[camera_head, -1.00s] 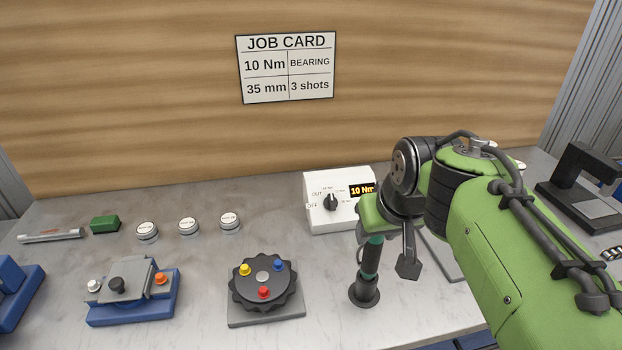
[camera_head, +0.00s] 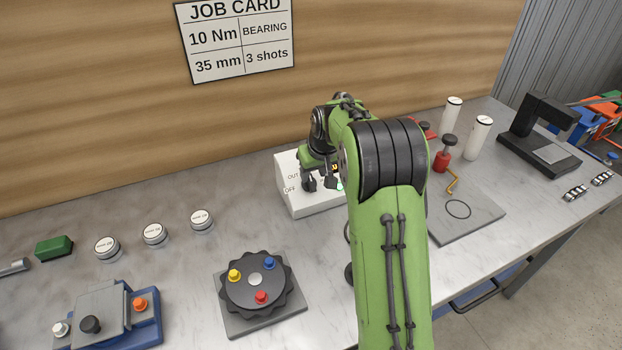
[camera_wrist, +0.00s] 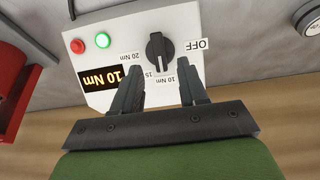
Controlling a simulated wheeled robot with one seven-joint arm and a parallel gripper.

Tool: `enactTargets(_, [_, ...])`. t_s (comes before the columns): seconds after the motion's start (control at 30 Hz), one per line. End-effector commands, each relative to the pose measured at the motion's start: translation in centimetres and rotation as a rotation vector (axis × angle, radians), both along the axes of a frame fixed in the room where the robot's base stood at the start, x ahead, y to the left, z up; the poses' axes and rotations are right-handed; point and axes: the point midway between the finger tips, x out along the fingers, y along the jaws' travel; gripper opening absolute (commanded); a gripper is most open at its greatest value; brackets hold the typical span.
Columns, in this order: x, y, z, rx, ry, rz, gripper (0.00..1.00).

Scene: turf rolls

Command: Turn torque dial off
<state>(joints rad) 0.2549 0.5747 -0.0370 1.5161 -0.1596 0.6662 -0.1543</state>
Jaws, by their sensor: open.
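The torque dial (camera_wrist: 158,50) is a black knob on a white control box (camera_wrist: 185,80), seen upside down in the wrist view. Its white mark points toward the Nm labels, not toward the OFF label (camera_wrist: 195,44). In the head view my gripper (camera_head: 321,184) is in front of the box (camera_head: 310,207) and hides the dial.
A black rotary fixture (camera_head: 255,283) with coloured knobs sits on the bench at front centre. Several white round buttons (camera_head: 155,235) stand left of the box. A red tool (camera_head: 441,161) and white cylinders (camera_head: 478,138) stand to the right. A wooden wall rises behind.

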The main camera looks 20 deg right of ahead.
Motion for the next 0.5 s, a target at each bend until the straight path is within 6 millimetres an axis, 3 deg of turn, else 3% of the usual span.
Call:
enactTargets(0.03, [0.4, 0.0, -1.2, 0.001, 0.002, 0.001, 0.43])
enactTargets(0.2, [1.3, 0.0, -3.2, 0.0, 0.0, 0.001, 0.43])
enactTargets(0.5, [1.5, 0.0, -3.5, 0.0, -0.001, 0.001, 0.43])
